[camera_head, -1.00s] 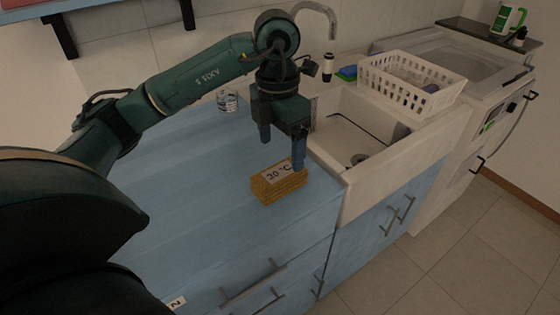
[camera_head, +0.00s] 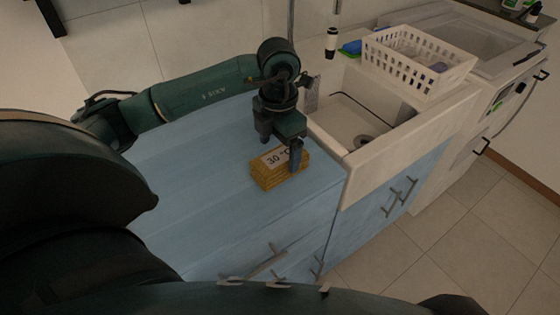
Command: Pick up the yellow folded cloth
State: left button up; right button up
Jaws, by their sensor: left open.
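The yellow folded cloth (camera_head: 268,180) lies on the blue countertop (camera_head: 205,165) near its right front part. It is a small stack with a white "30 °C" label on top. My left gripper (camera_head: 280,152) points down over the cloth with its fingers apart. One finger is behind the cloth's far left side, the other is in front of its right part and hides some of the label. I cannot tell whether the fingers touch the cloth. My right gripper is not in view.
A white sink (camera_head: 365,115) is set in the counter to the right. A white basket (camera_head: 418,62) stands behind it, with a blue and green sponge (camera_head: 350,47) beside it. The counter left of the cloth is clear. Drawer handles (camera_head: 268,262) stick out in front.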

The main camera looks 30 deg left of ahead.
aim_at(280, 156)
pick_arm(q)
jog(key=shift+w+f, duration=0.1)
jog(key=shift+f, duration=1.65)
jog(key=shift+d, duration=0.1)
jog(key=c, duration=1.1)
